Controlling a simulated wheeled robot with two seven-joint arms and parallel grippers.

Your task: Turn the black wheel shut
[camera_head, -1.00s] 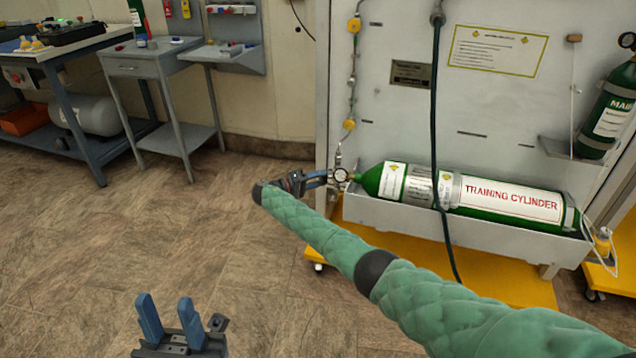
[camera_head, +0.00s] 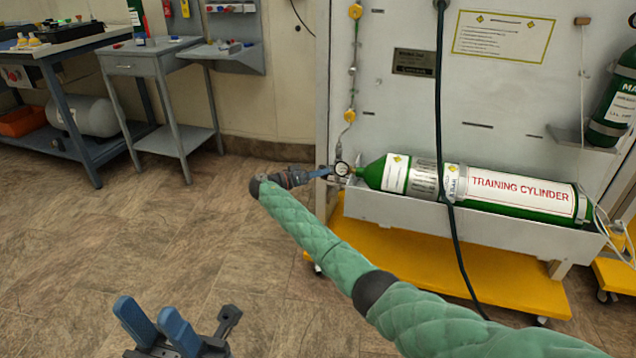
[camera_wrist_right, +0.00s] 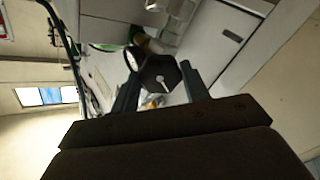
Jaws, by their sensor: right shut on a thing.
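The green training cylinder (camera_head: 425,180) lies in a white trough with its valve end to the left. My right gripper (camera_head: 323,173) is at that end, beside a round gauge (camera_head: 342,169). In the right wrist view the black wheel (camera_wrist_right: 160,74) sits between the two fingers of my right gripper (camera_wrist_right: 160,88), which is shut on it. In the head view the wheel cannot be made out behind the gripper. My left gripper (camera_head: 150,316) is low at the left over the floor, fingers apart and empty.
A dark hose (camera_head: 439,100) hangs in front of the panel and across the cylinder. The trough (camera_head: 410,214) stands on a yellow wheeled base (camera_head: 450,265). Benches (camera_head: 160,65) stand at the back left. The floor between is clear.

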